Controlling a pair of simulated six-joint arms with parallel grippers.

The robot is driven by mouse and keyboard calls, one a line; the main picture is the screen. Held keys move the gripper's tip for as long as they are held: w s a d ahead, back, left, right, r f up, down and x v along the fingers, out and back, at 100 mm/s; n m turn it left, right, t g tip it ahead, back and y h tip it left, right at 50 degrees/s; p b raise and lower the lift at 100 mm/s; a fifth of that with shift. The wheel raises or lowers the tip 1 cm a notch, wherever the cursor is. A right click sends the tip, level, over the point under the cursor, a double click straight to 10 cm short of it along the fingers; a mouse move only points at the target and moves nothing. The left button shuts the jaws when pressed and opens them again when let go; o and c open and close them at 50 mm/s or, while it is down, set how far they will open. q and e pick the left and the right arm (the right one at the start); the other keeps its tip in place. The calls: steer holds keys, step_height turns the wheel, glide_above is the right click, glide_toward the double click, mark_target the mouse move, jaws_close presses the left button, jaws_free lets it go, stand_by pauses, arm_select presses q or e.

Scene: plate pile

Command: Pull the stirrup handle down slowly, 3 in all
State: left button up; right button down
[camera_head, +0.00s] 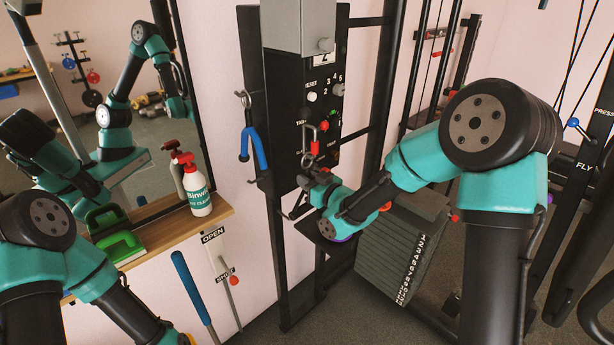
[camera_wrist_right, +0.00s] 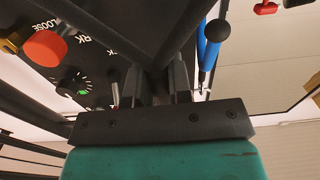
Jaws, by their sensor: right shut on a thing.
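My right gripper (camera_head: 314,176) is in front of the lower part of the black cable column (camera_head: 284,100), just below a red clip (camera_head: 314,148) and a metal ring. It is shut on the stirrup handle, which is mostly hidden behind the jaws and wrist. In the right wrist view the jaws (camera_wrist_right: 160,85) are close together, with dark bars (camera_wrist_right: 188,40) meeting in a V at their tips. I cannot tell the handle's exact tilt. My left arm shows at the lower left, but its gripper is out of the picture.
A blue two-ended rope attachment (camera_head: 258,150) hangs on a hook left of the column. A weight stack (camera_head: 400,255) stands below my right forearm. A wooden shelf (camera_head: 185,235) holds a spray bottle (camera_head: 196,190) and a green brush (camera_head: 118,246). A mirror is behind it.

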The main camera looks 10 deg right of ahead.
steer(key=shift+f, duration=0.65)
steer(key=shift+f, duration=0.35)
steer(key=shift+r, duration=1.2)
steer(key=shift+r, duration=1.25)
